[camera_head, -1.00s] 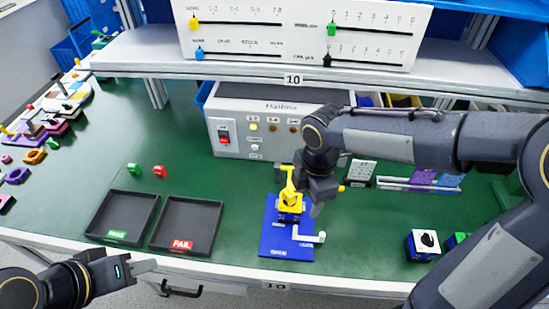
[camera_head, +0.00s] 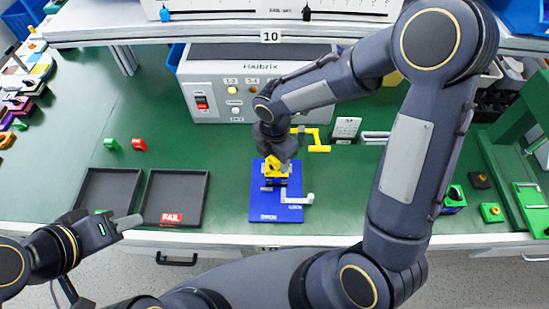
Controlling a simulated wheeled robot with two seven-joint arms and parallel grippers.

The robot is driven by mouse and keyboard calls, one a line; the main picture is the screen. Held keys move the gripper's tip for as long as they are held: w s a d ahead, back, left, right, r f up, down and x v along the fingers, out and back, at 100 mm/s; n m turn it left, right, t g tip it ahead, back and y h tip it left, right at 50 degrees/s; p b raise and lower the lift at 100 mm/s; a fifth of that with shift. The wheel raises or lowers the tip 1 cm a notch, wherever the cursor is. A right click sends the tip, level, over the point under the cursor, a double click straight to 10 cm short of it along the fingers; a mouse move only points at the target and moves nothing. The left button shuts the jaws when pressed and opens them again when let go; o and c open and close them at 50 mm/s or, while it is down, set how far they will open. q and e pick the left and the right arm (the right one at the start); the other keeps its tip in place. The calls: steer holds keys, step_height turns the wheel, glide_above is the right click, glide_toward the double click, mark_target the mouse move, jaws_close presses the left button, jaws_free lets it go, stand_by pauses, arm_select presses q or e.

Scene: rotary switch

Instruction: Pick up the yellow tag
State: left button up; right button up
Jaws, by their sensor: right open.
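A yellow piece (camera_head: 274,168) shows on the blue fixture (camera_head: 264,212), partly hidden under my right gripper (camera_head: 278,160). I cannot tell whether this piece is the yellow tag. A yellow bent handle-like part (camera_head: 314,141) shows just right of and behind that gripper. My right gripper is open and points down over the fixture; whether its fingers touch the yellow piece is hidden. My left gripper (camera_head: 128,222) is at the lower left, in front of the trays and away from the yellow piece; its jaw gap is not clear.
Two black trays stand left of the fixture, one labelled FAIL (camera_head: 175,198). A small green piece (camera_head: 111,144) and red piece (camera_head: 139,144) stand behind them. A control box (camera_head: 210,70) stands at the back.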

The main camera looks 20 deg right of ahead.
steer(key=c, duration=1)
steer(key=shift+r, duration=0.1)
